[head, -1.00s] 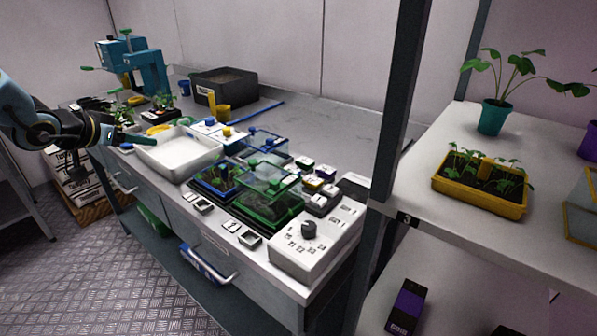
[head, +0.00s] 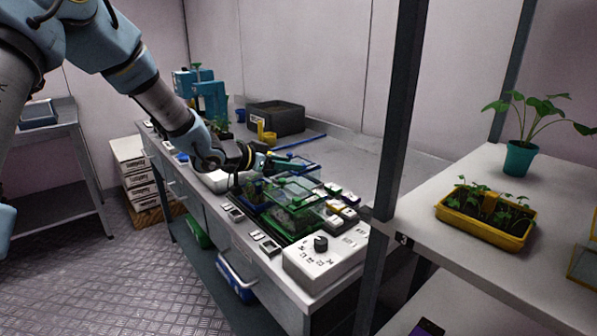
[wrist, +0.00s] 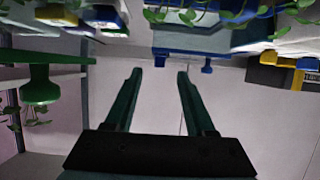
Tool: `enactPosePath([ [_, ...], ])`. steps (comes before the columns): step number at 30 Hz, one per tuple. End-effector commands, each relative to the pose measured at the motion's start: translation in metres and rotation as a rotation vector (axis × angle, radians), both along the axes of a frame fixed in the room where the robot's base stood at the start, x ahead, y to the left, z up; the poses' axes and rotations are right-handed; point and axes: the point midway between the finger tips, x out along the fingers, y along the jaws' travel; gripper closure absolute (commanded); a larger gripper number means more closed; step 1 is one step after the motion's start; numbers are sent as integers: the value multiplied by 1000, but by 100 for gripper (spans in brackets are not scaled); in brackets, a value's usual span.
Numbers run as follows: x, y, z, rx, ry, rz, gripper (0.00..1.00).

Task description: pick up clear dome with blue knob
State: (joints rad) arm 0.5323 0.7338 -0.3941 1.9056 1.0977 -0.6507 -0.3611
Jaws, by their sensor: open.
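My gripper (head: 282,160) is over the bench, close to the domes. In the wrist view its two dark green fingers (wrist: 159,76) are apart with nothing between them. A blue-edged thing (wrist: 205,42) shows beyond the fingertips; I cannot tell whether it is the dome.
A green-edged clear dome (head: 300,192) covers a seedling tray in front. A white control box (head: 325,258) stands at the bench's near end. A white basin (head: 215,181) is partly behind my arm. A dark crate (head: 277,119) stands behind. A shelf post (head: 397,120) rises at right.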

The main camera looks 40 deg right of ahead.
Motion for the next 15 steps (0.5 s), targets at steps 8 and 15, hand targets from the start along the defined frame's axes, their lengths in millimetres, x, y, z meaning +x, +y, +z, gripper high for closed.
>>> enactPosePath([
  [8,-5,-37,-11,1,1,-2,45],
  [15,-4,-43,-15,1,-1,1,45],
])
